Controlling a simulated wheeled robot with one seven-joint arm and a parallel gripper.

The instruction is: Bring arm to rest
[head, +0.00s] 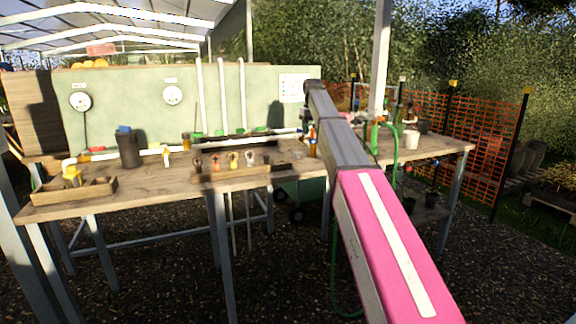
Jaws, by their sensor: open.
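My arm (345,150), pink and white near me and grey farther out, reaches from the bottom right up over the workbench (225,181). Its far end is above the back part of the bench. A small dark part just left of the arm seems to be my gripper (306,122). It is small and partly hidden by the arm, and its fingers are hard to make out. I see nothing held in it.
A wooden tray (75,193) with yellow-topped items is at the bench's left. A dark canister (128,150) and a row of small bulb-like pieces stand right of it. A white cup (411,139) stands at the right. Orange netting (470,135) is beyond. The gravel in front is clear.

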